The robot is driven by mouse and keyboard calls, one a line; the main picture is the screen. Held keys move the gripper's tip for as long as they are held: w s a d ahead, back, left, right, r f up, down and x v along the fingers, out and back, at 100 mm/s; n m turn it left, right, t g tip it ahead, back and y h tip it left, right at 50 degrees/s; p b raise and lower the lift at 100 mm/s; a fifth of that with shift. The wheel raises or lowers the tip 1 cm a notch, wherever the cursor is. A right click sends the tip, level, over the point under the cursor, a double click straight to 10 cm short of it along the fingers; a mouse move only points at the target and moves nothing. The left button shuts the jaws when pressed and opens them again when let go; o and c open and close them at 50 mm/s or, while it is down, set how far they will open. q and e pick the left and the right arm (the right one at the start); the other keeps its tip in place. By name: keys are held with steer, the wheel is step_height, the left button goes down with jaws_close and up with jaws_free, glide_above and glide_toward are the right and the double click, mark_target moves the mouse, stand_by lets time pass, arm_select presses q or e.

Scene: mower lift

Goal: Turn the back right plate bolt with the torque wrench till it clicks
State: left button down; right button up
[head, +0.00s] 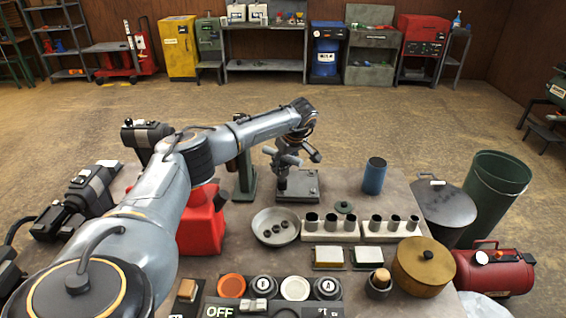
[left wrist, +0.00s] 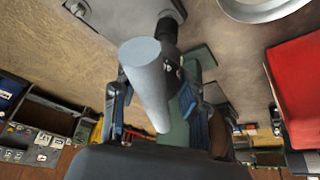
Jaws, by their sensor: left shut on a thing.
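My left gripper (head: 289,158) points down over the grey steel plate (head: 306,189) on the bench. It also shows in the left wrist view (left wrist: 155,100), with its fingers closed on the pale grey handle of the torque wrench (left wrist: 146,72). In the head view the wrench's dark lower end (head: 282,182) stands on the left part of the plate. The plate shows at the top of the left wrist view (left wrist: 158,14). The gripper and wrench hide part of the plate, and I cannot make out the bolt under the wrench. My right gripper is in neither view.
A green post (head: 244,178) stands close left of the plate, with a red can (head: 202,222) nearer. A metal bowl (head: 276,227), a rack of sockets (head: 332,229) and a blue cylinder (head: 374,176) surround the plate's front and right.

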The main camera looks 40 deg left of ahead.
arm_select(q)
steer(key=shift+f+b, duration=0.4)
steer(key=shift+f, duration=0.25)
stand_by(0.8)
steer(key=shift+m, duration=0.5)
steer(key=shift+a+m+t+p, duration=0.1)
steer(key=shift+m+t+p, duration=0.25)
steer(key=shift+m+t, duration=0.4)
steer(key=shift+m, duration=0.25)
steer(key=shift+m+h, duration=0.3)
steer(key=shift+m, duration=0.2)
steer(key=shift+m+t, duration=0.25)
steer(key=shift+m, duration=0.55)
steer(key=shift+h, duration=0.3)
